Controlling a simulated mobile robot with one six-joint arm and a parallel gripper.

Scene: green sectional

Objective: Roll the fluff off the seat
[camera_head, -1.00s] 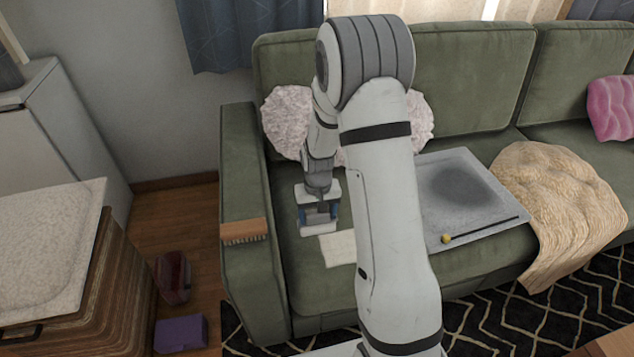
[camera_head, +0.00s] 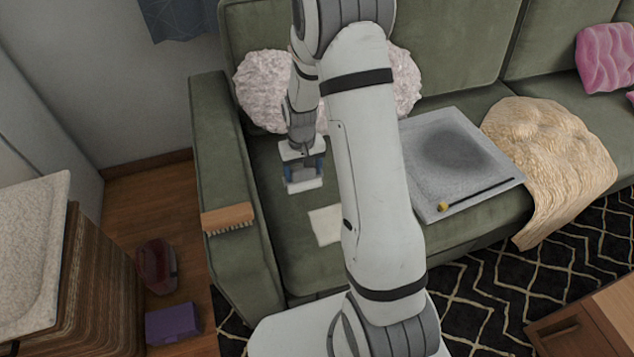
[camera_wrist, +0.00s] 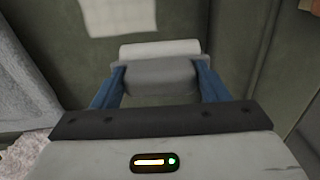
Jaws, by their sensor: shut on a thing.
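My gripper (camera_head: 304,172) is over the left seat of the green sofa (camera_head: 285,230), close to the left armrest. In the wrist view my gripper (camera_wrist: 159,88) has its blue fingers shut on the grey part of a roller (camera_wrist: 160,75). The roller's white cylinder (camera_wrist: 160,48) points away from my wrist; it also shows as a white bar (camera_head: 304,186) in the head view. I cannot tell whether it touches the seat. A pale square sheet (camera_head: 325,225) lies on the seat in front of it, partly behind my arm. I cannot make out any fluff.
A wooden brush (camera_head: 228,217) lies on the left armrest. Fluffy pale cushions (camera_head: 262,90) lean on the backrest. A grey board (camera_head: 435,195) with a thin yellow-tipped stick (camera_head: 480,193) lies right of my arm, beside a beige blanket (camera_head: 550,160).

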